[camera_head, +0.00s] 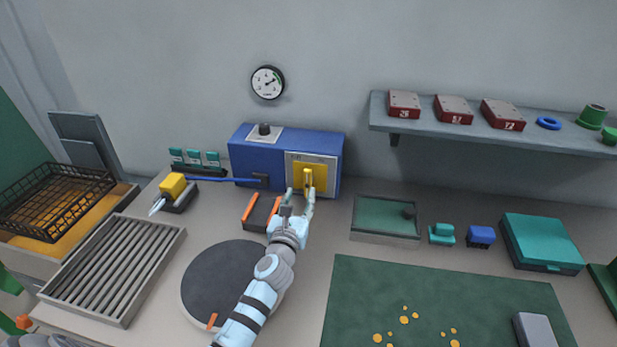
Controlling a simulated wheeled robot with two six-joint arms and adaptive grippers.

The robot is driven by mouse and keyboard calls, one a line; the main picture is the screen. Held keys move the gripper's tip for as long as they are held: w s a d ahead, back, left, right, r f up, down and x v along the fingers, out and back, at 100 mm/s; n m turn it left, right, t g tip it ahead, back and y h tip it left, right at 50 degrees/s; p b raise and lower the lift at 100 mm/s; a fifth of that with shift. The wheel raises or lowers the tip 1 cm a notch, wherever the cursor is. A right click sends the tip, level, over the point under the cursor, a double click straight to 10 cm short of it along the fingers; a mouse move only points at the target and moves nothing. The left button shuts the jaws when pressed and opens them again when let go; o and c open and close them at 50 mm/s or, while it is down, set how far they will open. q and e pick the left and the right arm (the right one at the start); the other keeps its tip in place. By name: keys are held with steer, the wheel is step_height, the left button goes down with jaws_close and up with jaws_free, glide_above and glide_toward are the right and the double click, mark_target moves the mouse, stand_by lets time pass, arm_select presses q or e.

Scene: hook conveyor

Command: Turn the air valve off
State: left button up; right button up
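The air valve is a yellow handle (308,179) on a yellow plate on the front of a blue box (258,158) against the back wall. The handle stands upright. My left gripper (299,196) is just below and in front of the handle, fingers pointing toward the box. Its two fingers look spread apart, with the right one close to the handle's lower end. I cannot tell whether it touches the handle. A round pressure gauge (267,82) hangs on the wall above; its reading is too small to tell. My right gripper is not in view.
An orange-edged holder (248,212) and a round dark turntable (220,282) are near my arm. A green tray (386,232) stands right.

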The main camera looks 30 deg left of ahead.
mark_target(307, 179)
arm_select(q)
steer(key=b+x, duration=0.1)
steer(key=x, duration=0.2)
steer(key=b+x, duration=0.1)
steer(key=x, duration=0.2)
steer(key=f+b+x, duration=0.1)
steer(key=x, duration=0.2)
steer(key=shift+w+d+f, duration=0.1)
steer(key=shift+w, duration=0.3)
steer(key=shift+w+r, duration=0.1)
steer(key=shift+r, duration=0.3)
jaws_close()
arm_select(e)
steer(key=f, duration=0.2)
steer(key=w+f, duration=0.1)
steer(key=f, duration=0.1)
